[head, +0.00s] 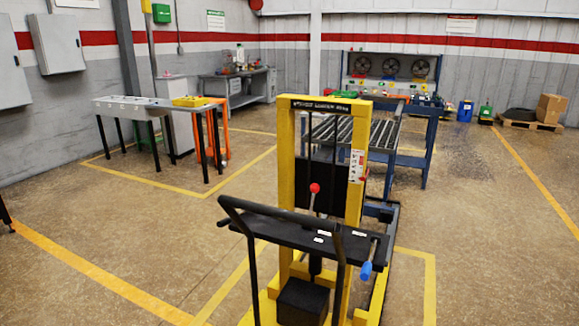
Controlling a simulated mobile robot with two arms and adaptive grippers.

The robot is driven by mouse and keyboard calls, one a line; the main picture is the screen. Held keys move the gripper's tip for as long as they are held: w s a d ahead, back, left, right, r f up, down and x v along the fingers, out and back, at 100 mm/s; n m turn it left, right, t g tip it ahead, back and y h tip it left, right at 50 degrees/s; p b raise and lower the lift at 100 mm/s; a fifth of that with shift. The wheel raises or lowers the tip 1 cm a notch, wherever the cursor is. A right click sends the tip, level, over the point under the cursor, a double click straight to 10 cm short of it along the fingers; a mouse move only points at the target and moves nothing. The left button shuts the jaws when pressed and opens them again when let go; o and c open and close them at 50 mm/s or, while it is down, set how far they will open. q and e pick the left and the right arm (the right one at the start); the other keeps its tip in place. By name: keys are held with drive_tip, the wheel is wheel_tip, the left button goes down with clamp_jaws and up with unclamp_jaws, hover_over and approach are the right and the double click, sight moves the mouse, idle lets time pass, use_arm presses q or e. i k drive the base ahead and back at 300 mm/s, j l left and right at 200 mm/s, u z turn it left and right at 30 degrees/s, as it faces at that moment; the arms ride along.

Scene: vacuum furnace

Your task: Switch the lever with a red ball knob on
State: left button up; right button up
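The red ball knob (315,188) tops a thin, light-coloured lever (312,203) that stands nearly upright in the head view. The lever rises behind the dark top panel of a yellow-framed lift stacker (286,160), near the middle of the picture. The lower end of the lever is hidden by the panel. A black push handle (280,213) stands in front, and a blue grip (366,271) sticks out at the panel's right. Neither of my grippers shows in this view.
Behind the stacker is a blue roller table (428,140). A grey table (135,104) with a yellow bin (190,101) stands at the left. A pallet (528,123) with a cardboard box (551,108) lies far right. The floor left and right of the stacker is clear.

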sight(314, 187)
drive_tip(key=i+j+u, duration=0.25)
drive_tip(key=u, duration=0.15)
drive_tip(key=i+j+u, duration=0.4)
drive_tip(key=i+u, duration=0.2)
drive_tip(key=u, duration=0.2)
drive_tip(key=i+j+u, duration=0.1)
drive_tip(key=i+u, duration=0.55)
drive_tip(key=u, duration=0.2)
drive_tip(key=i+z, duration=0.2)
drive_tip(key=i, duration=0.25)
drive_tip(key=i+j+z, duration=0.15)
drive_tip(key=i, duration=0.3)
drive_tip(key=i+z, duration=0.2)
drive_tip(key=i, duration=0.2)
drive_tip(key=i+j+z, duration=0.15)
drive_tip(key=i, duration=0.3)
drive_tip(key=i+l+z, duration=0.3)
drive_tip(key=z, duration=0.2)
drive_tip(key=i+l+z, duration=0.1)
drive_tip(key=i+z, duration=0.85)
drive_tip(key=i+j+z, duration=0.25)
drive_tip(key=z, duration=0.25)
drive_tip(key=i+z, duration=0.2)
drive_tip(key=i, duration=0.35)
drive_tip(key=i+j+z, duration=0.2)
drive_tip(key=i, duration=0.35)
drive_tip(key=i+j+z, duration=0.2)
drive_tip(key=i, duration=0.35)
drive_tip(key=l, duration=0.1)
